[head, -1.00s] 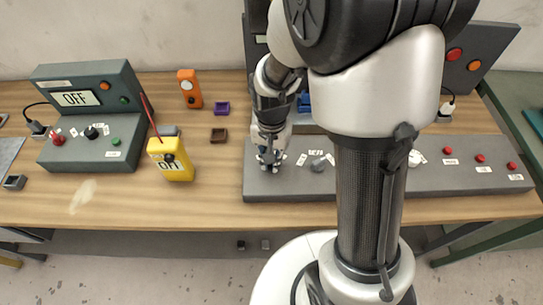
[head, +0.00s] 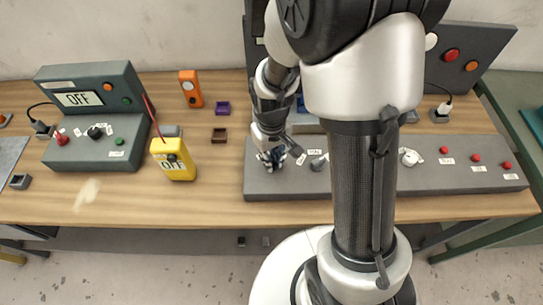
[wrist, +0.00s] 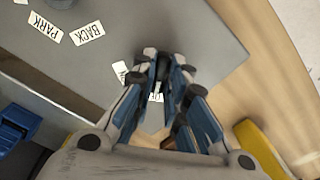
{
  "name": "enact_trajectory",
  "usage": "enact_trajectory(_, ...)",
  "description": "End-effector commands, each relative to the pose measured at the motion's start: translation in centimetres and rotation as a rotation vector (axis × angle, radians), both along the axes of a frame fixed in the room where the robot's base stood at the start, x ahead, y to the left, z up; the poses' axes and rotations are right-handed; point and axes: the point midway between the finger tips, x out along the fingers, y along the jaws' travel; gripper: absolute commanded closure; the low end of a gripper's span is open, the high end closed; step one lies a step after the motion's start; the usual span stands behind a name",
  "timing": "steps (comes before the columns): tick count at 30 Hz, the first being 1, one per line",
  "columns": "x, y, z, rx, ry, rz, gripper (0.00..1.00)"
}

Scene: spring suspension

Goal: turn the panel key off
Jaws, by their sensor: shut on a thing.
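My gripper (head: 269,158) is down at the panel's left end. In the wrist view my gripper (wrist: 163,85) is shut on a small dark piece (wrist: 163,72), which looks like the panel key. The fingers hide most of the key, so its exact angle is unclear. White labels lie close beside the fingers, partly covered. The yellow handheld box (head: 174,158) left of the panel reads OFF.
A dark green console (head: 95,150) with an OFF display stands at the left. A grey knob (head: 318,163), a white knob (head: 410,158) and several red buttons are on the panel. An orange device (head: 190,88) stands farther back. Bare bench lies in front of the yellow box.

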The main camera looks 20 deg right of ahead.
Motion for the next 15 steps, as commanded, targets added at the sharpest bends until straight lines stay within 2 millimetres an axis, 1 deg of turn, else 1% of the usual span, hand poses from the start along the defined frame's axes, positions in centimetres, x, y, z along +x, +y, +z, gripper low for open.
enact_trajectory(6,0.02,-0.01,0.03,0.000,-0.001,0.048,1.00)
enact_trajectory(15,0.03,0.00,0.01,0.000,-0.001,0.061,1.00)
